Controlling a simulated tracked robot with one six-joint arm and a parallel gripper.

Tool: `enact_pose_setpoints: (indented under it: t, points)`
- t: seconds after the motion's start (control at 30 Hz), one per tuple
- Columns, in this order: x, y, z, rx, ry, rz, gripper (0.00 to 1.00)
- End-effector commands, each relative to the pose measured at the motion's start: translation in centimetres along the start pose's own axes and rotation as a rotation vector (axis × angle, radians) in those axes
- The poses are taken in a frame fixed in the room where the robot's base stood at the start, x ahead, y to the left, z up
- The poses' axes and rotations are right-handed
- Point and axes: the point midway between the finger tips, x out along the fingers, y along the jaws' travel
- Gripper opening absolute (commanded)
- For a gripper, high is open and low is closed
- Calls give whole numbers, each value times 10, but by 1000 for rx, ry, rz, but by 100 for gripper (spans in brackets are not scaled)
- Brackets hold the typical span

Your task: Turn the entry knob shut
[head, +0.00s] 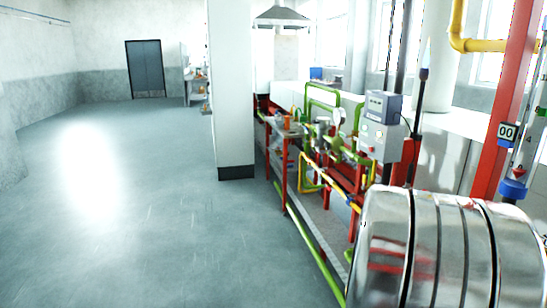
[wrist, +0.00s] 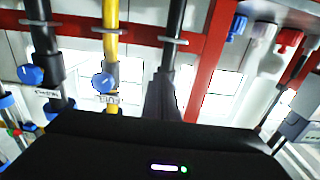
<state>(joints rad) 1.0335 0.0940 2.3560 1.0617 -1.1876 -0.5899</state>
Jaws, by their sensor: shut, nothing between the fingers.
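Two round blue knobs show in the wrist view: one (wrist: 31,75) on a dark pipe at the left, one (wrist: 103,82) on a yellow pipe (wrist: 111,40). Each has a small white label beside it, too blurred to read, so I cannot tell which is the entry knob.
Red frame bars (wrist: 205,60) cross behind the pipes. A blue fitting (wrist: 237,27) and a red one (wrist: 288,39) hang at the upper right. In the head view, a shiny metal drum (head: 385,245) fills the lower right, near a grey control box (head: 380,135). Open floor (head: 130,210) lies left.

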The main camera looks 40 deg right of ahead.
Motion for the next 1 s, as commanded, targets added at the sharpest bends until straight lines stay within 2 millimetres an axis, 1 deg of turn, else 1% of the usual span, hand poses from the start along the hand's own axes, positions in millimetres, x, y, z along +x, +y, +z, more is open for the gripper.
enact_pose_setpoints:
  t: [0.03, 0.1, 0.3, 1.0]
  points:
    - [6, 1, 1, 0, -1, 3, 0]
    - [11, 1, 0, 0, 0, 2, 0]
    - [21, 1, 0, -1, -1, 1, 0]
    - [21, -1, -2, 0, 0, 0, 0]
